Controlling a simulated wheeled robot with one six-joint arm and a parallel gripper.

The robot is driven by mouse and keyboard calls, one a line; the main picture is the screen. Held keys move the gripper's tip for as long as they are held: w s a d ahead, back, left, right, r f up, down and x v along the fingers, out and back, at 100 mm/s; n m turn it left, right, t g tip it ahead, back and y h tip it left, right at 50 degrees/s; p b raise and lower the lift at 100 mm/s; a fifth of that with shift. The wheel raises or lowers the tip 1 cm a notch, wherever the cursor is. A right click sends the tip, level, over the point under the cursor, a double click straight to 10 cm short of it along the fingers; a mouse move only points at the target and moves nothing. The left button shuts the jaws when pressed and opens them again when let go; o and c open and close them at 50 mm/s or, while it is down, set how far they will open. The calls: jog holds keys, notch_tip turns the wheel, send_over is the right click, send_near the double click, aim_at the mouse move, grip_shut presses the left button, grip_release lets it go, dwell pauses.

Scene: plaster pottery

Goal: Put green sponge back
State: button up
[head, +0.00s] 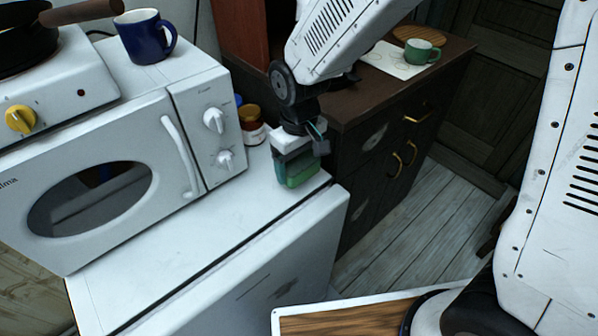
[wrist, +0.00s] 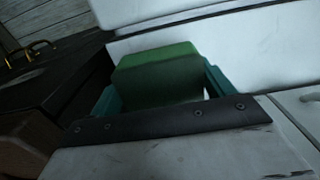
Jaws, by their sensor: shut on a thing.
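The green sponge (head: 299,172) is between the fingers of my gripper (head: 297,178) in the head view. My gripper is shut on it, over the right end of the white surface (head: 240,220) beside the microwave. The sponge also shows in the wrist view (wrist: 158,75), with teal fingers of my gripper (wrist: 160,92) on both sides. Whether the sponge touches the white surface cannot be told.
A white microwave (head: 130,150) stands to the left, with a blue mug (head: 145,38) on top. Small jars (head: 250,125) stand between it and my gripper. A dark cabinet (head: 385,130) with a green cup (head: 420,52) is behind to the right.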

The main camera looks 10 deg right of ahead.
aim_at(299, 161)
jog(key=shift+s+f, duration=0.15)
jog(key=shift+f, duration=1.45)
jog(key=shift+f, duration=0.1)
jog(key=o, duration=0.9)
notch_tip(299, 161, up, 11)
jog(key=shift+f, duration=0.1)
jog(key=shift+r, duration=0.75)
jog(key=shift+d+r, duration=0.1)
jog(key=shift+d, duration=0.05)
jog(key=s+d+r+m, duration=0.2)
jog(key=s+d+r, duration=0.2)
jog(key=d, duration=0.3)
jog(key=s+d+r+m, duration=0.2)
jog(key=s+d+r, duration=0.25)
jog(key=d, duration=0.25)
jog(key=s+d+m, duration=0.1)
jog(key=s+d, duration=0.2)
jog(key=s, duration=0.2)
jog(key=s+d+r+m+t, duration=0.1)
jog(key=s+d, duration=0.2)
jog(key=s, duration=0.3)
jog(key=shift+d+m, duration=0.2)
jog(key=shift+m, duration=0.2)
